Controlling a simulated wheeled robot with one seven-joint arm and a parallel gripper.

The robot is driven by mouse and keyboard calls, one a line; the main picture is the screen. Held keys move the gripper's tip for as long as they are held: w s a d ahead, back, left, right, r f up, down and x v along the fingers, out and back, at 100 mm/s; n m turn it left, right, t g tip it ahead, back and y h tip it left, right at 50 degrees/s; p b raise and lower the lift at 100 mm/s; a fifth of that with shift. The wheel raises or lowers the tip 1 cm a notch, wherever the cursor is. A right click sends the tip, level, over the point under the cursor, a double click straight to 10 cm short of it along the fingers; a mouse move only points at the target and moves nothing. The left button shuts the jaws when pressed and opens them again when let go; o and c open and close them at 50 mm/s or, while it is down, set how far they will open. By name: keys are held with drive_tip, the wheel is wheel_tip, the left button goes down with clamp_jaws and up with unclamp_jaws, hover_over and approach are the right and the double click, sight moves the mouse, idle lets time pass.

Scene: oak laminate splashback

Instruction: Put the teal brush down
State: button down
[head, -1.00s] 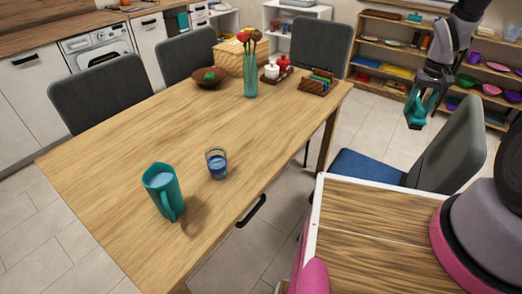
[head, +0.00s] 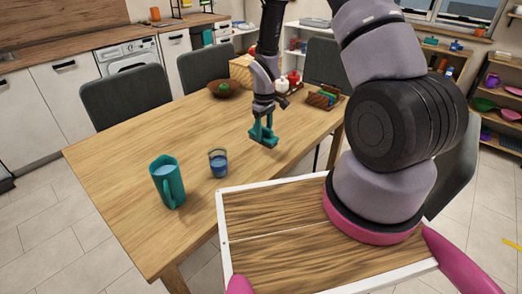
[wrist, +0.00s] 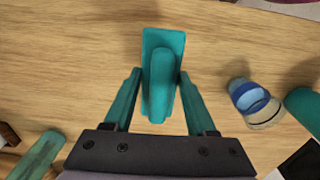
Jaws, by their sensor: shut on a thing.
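The teal brush (wrist: 160,50) is held between the two teal fingers of my gripper (wrist: 160,80) in the wrist view. Its broad block and handle show, with wood tabletop behind it. In the head view my gripper (head: 263,122) is over the right part of the wooden table (head: 130,140), and the brush (head: 264,141) shows at its lower end. The fingers and the brush have much the same colour there. I cannot tell whether the brush touches the table.
A blue glass (head: 218,163) and a teal pitcher (head: 167,184) stand left of my gripper. Behind are a brown bowl (head: 224,90), a wooden caddy (head: 324,97) and grey chairs (head: 126,103). Table around the brush is clear.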

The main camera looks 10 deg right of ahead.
wheel_tip(320, 180, down, 3)
drive_tip(key=shift+a+r, duration=0.1)
drive_tip(key=shift+a, duration=0.05)
drive_tip(key=shift+f, duration=1.85)
drive_tip(key=shift+f, duration=0.15)
drive_tip(key=shift+c, duration=1)
unclamp_jaws()
